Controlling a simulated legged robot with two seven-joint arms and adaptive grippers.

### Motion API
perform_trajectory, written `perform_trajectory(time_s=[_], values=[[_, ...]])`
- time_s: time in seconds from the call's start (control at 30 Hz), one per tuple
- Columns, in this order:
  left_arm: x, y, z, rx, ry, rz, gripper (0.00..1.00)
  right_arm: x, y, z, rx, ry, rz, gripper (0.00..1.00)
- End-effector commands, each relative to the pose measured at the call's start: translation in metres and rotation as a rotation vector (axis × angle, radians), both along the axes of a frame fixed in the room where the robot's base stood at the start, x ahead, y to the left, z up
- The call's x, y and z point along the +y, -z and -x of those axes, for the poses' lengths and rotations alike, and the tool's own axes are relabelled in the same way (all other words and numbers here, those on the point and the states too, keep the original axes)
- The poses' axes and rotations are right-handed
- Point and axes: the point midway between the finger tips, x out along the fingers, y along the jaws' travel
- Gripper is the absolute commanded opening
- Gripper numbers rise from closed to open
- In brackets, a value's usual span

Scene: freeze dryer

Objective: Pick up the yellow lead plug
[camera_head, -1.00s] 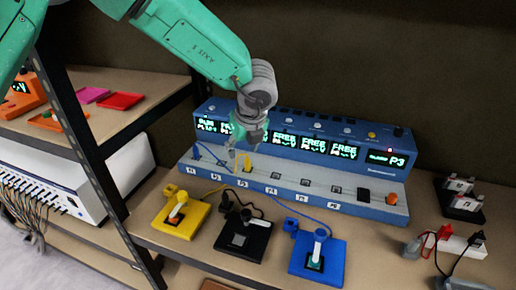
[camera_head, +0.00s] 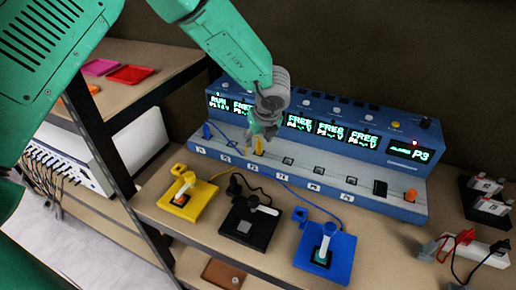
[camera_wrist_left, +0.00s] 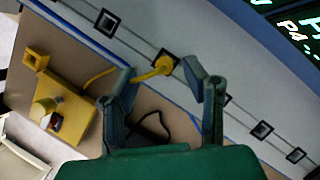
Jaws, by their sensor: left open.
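The yellow lead plug (camera_head: 259,146) stands in a socket on the sloped front ledge of the blue console (camera_head: 310,165), with a yellow lead running from it toward the yellow block. My left gripper (camera_head: 264,132) is directly above and behind the plug, pointing down, and partly overlaps it in the head view. In the left wrist view the plug (camera_wrist_left: 163,66) lies between and just beyond the two spread fingertips (camera_wrist_left: 163,73). The gripper is open and empty; I cannot tell if a finger touches the plug. My right gripper is not in view.
A blue plug (camera_head: 206,131) stands left along the ledge; empty sockets lie to the right. Yellow (camera_head: 188,196), black (camera_head: 247,222) and blue (camera_head: 323,250) blocks with leads stand in front. A shelf post (camera_head: 118,165) is at left, clips (camera_head: 463,240) at right.

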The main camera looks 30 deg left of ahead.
Motion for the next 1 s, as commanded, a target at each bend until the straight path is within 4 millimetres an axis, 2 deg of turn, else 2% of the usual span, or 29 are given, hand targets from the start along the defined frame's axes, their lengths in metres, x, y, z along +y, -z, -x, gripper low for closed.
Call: perform_trajectory(time_s=[0.1, 0.23, 0.53, 0.57, 0.6, 0.67, 1.0], values=[[0.002, 0.02, -0.004, 0.004, 0.001, -0.002, 0.41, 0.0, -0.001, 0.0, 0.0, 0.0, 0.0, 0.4], [0.008, 0.036, -0.009, 0.003, 0.001, -0.002, 0.41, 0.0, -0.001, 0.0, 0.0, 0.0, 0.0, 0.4], [0.011, 0.042, -0.011, 0.001, 0.001, 0.0, 0.41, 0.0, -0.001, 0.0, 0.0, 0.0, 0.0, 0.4], [0.011, 0.042, -0.011, 0.001, 0.001, 0.0, 0.37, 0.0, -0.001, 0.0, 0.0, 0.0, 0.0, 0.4], [0.011, 0.042, -0.011, 0.001, 0.001, 0.0, 0.23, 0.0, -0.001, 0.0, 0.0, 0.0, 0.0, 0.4], [0.01, 0.042, -0.011, 0.001, 0.001, 0.0, 0.02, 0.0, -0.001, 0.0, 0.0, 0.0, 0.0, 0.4], [0.01, 0.041, -0.011, 0.001, 0.001, 0.0, 0.0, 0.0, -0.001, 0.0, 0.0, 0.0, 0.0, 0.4]])
